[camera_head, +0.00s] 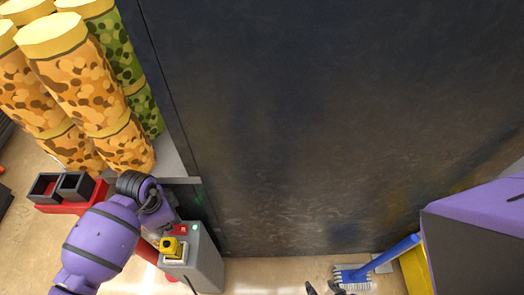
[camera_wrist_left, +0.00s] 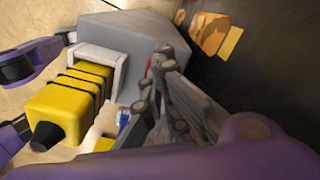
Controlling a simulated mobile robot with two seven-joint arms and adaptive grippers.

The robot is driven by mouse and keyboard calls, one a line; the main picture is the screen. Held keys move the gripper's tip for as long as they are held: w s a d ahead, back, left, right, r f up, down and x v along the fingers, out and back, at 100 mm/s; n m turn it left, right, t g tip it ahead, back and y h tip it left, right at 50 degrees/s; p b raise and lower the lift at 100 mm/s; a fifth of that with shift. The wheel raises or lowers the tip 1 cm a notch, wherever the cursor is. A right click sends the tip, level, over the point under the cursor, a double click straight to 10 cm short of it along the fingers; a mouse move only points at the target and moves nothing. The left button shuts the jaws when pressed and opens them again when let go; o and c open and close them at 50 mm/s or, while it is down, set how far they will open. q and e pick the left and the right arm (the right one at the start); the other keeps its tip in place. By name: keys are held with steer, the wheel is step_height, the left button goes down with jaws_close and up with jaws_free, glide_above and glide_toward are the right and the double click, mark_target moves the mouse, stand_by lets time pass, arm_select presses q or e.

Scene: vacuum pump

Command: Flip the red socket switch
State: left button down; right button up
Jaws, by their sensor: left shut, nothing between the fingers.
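The red socket switch (camera_head: 178,230) is on the top face of a grey socket box (camera_head: 207,262), beside a small green light (camera_head: 194,227). A yellow plug (camera_head: 170,246) sits in the white socket on the same box. In the left wrist view the yellow plug (camera_wrist_left: 70,103) has black bands, and the grey box (camera_wrist_left: 130,35) is behind it. My left gripper (camera_wrist_left: 152,85) is shut and empty, with its fingers at the box close to the switch. They hide most of the red; I cannot tell whether they touch it. Dark tips, apparently my right gripper (camera_head: 323,288), show at the bottom edge.
A large dark panel (camera_head: 330,110) stands behind the box. Several patterned orange and green cylinders (camera_head: 85,85) are stacked at the upper left. A red carrier with dark bins (camera_head: 62,188) lies left. A blue-handled brush (camera_head: 375,264) lies at the lower right.

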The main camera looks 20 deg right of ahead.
arm_select(q)
steer(key=shift+f, duration=0.55)
arm_select(e)
steer(key=shift+f, duration=0.2)
arm_select(q)
steer(key=shift+r, duration=0.1)
arm_select(e)
steer(key=shift+r, duration=0.1)
arm_select(q)
steer(key=shift+r+p, duration=0.85)
steer(key=shift+r, duration=0.5)
steer(key=shift+r+p, duration=1.4)
steer(key=shift+r, duration=0.8)
arm_select(e)
steer(key=w+r+t, duration=0.1)
steer(key=w+r, duration=0.5)
steer(key=r, duration=0.1)
steer(key=shift+w+r+t, duration=0.15)
steer(key=shift+r+t, duration=0.15)
steer(key=shift+a, duration=0.1)
